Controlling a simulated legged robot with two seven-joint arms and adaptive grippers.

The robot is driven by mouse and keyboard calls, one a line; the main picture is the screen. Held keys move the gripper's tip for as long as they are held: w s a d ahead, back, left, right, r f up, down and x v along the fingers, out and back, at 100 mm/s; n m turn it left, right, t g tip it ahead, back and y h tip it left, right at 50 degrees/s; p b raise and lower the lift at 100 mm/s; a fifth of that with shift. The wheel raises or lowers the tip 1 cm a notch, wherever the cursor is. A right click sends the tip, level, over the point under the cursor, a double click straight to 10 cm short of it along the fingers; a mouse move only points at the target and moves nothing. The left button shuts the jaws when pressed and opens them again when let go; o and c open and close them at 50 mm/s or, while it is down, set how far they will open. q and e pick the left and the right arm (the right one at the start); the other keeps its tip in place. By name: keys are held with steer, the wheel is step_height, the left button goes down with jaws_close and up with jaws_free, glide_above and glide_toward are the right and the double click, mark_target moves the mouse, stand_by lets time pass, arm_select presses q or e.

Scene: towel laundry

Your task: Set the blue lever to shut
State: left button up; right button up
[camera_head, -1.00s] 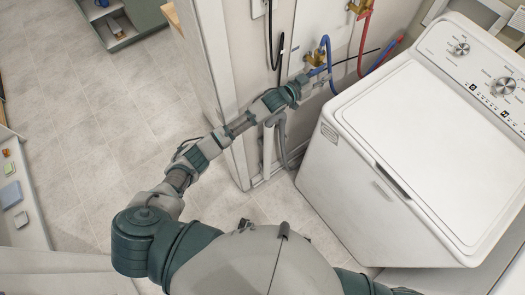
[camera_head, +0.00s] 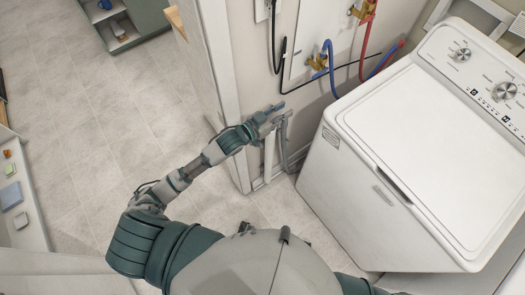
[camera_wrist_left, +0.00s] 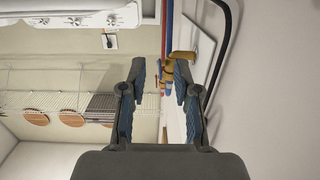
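The blue lever (camera_head: 317,65) shows small beside the brass valve with the blue hose (camera_head: 330,62) on the wall, left of the washer. Its exact angle is too small to tell. My left gripper (camera_head: 277,113) is below and to the left of that valve, apart from it, near the wall. In the left wrist view the left gripper (camera_wrist_left: 160,76) has its two fingers spread with nothing between them. Brass and blue valve parts (camera_wrist_left: 168,72) show farther off beyond the fingertips. My right gripper is out of view.
The white washer (camera_head: 425,140) stands right of the valves. A red hose (camera_head: 366,45) hangs from the upper brass valve. A black cord (camera_head: 274,45) and a grey drain pipe (camera_head: 283,145) run along the wall. Tiled floor (camera_head: 110,110) is open at the left.

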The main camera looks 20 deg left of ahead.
arm_select(q)
steer(key=s+a+f+n+g+y, duration=0.2)
steer(key=s+f+y, duration=0.3)
steer(key=s+f, duration=0.5)
step_height(320, 180, down, 3)
steer(key=shift+s+a+r+g, duration=0.1)
steer(key=shift+s+a+g, duration=0.15)
steer(key=shift+a+g, duration=0.55)
steer(key=shift+d, duration=0.15)
